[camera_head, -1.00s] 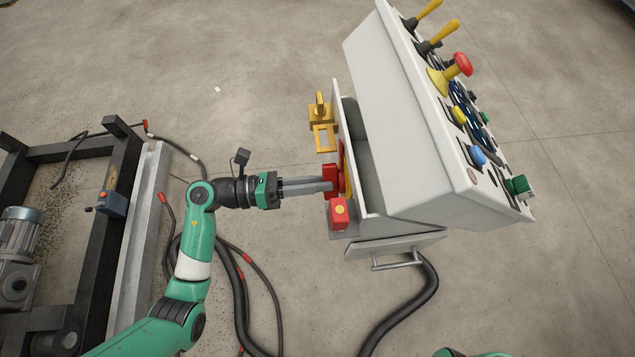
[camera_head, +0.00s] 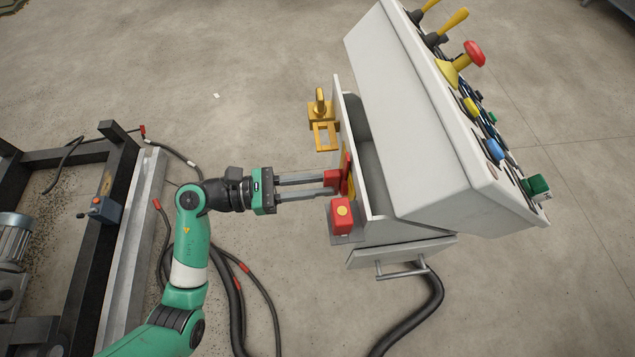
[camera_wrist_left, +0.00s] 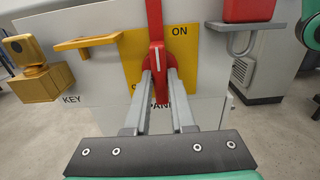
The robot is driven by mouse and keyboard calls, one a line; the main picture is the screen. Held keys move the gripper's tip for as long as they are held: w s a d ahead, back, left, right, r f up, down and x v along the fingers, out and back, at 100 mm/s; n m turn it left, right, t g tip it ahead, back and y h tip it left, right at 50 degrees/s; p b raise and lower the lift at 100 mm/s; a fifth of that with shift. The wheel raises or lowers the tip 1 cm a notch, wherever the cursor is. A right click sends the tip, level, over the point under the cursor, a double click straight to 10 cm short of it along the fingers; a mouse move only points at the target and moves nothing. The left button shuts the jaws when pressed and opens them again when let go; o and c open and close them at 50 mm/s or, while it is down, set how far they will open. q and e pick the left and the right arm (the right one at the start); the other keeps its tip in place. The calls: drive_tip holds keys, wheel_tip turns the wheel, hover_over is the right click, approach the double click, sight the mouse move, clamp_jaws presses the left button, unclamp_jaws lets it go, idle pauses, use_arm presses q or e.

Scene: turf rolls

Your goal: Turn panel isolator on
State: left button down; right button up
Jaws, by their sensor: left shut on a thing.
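The panel isolator has a red handle (camera_head: 333,179) on a yellow plate on the side of a grey control cabinet (camera_head: 400,110). In the left wrist view the red handle (camera_wrist_left: 155,28) stands upright with a white line on its hub. The yellow plate (camera_wrist_left: 182,45) reads ON at its upper right; its other lettering is partly hidden. My left gripper (camera_head: 332,184) reaches the handle from the left. Its two fingers (camera_wrist_left: 160,76) are shut on the handle's lower part, one on each side. My right gripper is not in view.
A cable (camera_head: 435,300) runs below the cabinet. A dark metal frame (camera_head: 115,185) stands at the left.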

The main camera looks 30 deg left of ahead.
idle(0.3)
use_arm(q)
drive_tip(key=c, duration=0.8)
unclamp_jaws()
drive_tip(key=shift+o, duration=0.2)
drive_tip(key=p+v, duration=0.3)
drive_tip(key=v, duration=0.8)
drive_tip(key=shift+s+a, duration=0.2)
drive_tip(key=shift+a, duration=0.05)
